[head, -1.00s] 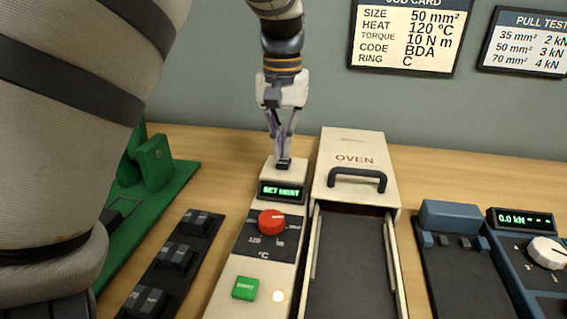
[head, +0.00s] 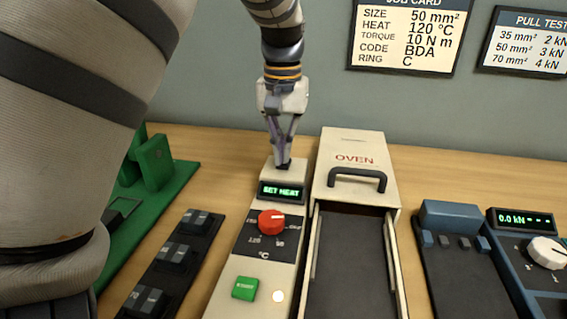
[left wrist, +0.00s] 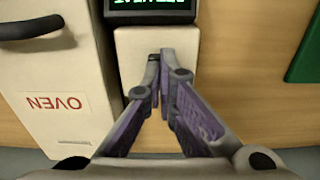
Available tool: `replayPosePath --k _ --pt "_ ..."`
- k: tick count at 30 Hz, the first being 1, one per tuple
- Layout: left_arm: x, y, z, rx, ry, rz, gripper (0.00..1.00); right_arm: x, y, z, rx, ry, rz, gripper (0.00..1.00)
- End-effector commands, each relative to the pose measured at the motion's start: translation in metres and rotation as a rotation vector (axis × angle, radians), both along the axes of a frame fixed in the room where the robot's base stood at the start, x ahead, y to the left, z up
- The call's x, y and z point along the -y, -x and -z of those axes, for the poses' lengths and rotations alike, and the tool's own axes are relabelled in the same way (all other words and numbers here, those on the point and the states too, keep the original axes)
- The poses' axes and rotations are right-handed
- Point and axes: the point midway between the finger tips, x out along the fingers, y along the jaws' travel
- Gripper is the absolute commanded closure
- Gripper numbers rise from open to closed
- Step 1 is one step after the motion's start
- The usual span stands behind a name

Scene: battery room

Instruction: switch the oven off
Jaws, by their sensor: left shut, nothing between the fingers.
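The oven (head: 358,150) is a cream box with a black handle and an open tray bay in front. Its control panel (head: 224,300) stands to its left, with a green display (head: 282,191) reading SET HEAT, a red dial (head: 271,222), a green button (head: 245,288) and a glowing lamp (head: 278,296). My left gripper (head: 283,164) points down at the raised block behind the display. Its fingers are shut and empty; the left wrist view shows the tips (left wrist: 158,56) over the cream block (left wrist: 132,68). Contact cannot be told. My right gripper is out of view.
Dark blocks (head: 174,255) sit on a strip left of the panel, with a green fixture (head: 152,165) farther left. A blue-grey pull tester (head: 540,252) stands at the right. Signs hang on the wall. Bare wood lies behind the devices.

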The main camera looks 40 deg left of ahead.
Motion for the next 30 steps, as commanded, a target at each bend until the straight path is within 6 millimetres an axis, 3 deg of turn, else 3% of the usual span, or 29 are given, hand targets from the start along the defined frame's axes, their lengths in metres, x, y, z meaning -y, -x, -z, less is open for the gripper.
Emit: replayPosePath --k 25,30 --pt "0.000 0.001 0.014 -0.003 0.001 0.000 1.00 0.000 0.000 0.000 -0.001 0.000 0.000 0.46" --pt "0.000 0.000 0.006 -0.002 0.001 0.000 1.00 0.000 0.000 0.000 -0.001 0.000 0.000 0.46"
